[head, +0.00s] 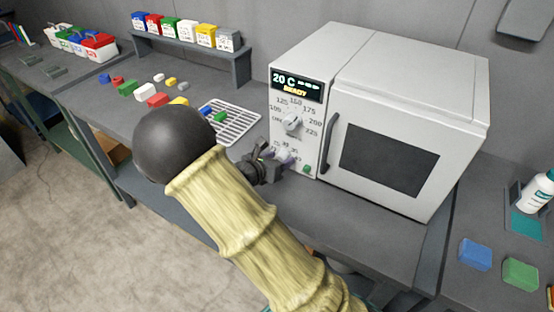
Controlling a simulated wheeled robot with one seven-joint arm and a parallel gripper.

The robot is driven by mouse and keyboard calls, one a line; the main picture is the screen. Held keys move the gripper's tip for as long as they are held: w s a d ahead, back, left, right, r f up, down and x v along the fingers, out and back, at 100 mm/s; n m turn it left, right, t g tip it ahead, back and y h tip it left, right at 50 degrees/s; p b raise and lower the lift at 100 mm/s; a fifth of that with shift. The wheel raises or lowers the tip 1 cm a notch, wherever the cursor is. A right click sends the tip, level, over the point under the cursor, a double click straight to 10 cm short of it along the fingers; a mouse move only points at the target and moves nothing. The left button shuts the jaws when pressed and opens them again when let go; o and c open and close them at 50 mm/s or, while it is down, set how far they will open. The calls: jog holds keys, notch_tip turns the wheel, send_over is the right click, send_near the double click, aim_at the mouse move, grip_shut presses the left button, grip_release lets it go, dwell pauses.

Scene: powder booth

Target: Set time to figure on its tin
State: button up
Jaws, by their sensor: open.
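The white oven (345,85) stands on the bench with its door shut. Its display (297,84) reads 20 C, with dashes and READY.
A green button (306,169) sits below the dials, and the door handle (329,143) is just right. A wire rack (235,124) and several coloured blocks (145,91) lie left.

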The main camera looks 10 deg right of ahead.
jog(key=c, duration=1)
jog(key=shift+o, duration=0.2)
